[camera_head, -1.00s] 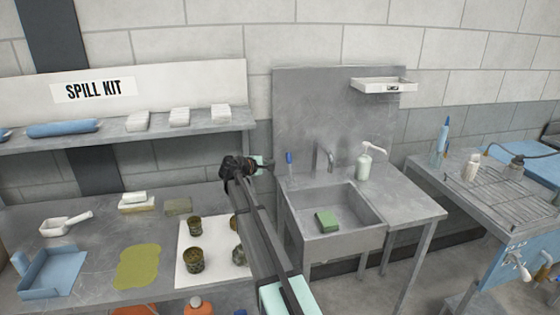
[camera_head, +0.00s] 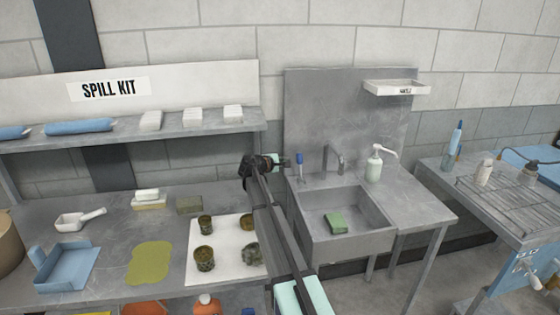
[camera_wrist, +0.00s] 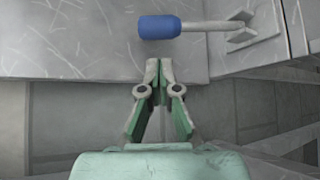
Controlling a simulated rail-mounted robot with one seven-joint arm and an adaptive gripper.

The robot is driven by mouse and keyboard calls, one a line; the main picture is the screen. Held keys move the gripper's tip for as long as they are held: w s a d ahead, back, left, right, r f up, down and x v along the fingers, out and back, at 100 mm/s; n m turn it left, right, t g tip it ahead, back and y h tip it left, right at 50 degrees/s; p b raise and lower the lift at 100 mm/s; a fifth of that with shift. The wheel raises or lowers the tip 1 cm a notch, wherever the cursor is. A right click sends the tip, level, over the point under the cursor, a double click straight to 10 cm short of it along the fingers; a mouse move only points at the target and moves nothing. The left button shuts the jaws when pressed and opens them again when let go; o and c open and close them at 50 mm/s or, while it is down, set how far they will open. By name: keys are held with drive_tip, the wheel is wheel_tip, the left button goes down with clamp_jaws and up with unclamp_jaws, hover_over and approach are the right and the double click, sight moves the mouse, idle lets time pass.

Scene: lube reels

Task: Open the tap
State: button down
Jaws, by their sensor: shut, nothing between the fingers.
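The tap is a grey spout (camera_head: 333,158) rising from the back of the metal sink (camera_head: 350,243). A blue-tipped handle (camera_head: 299,158) stands to its left on the sink's back ledge. In the wrist view the blue handle (camera_wrist: 159,27) lies just ahead of the fingertips, with a grey stem running to the right. My gripper (camera_head: 285,162) is just left of the blue handle in the head view, apart from it. In the wrist view my gripper (camera_wrist: 158,66) has its fingertips together and holds nothing.
A green sponge (camera_head: 336,222) lies in the sink. A soap pump bottle (camera_head: 375,164) stands right of the tap. A bench with jars on a white sheet (camera_head: 196,270) is on the left. A small shelf (camera_head: 397,88) hangs above the sink.

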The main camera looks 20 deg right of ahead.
sight(300, 167)
drive_tip(key=shift+p+x, duration=0.45)
drive_tip(key=shift+x, duration=1.65)
drive_tip(key=shift+a+f+b, duration=0.1)
drive_tip(key=shift+a+b, duration=0.05)
drive_tip(key=shift+b, duration=0.2)
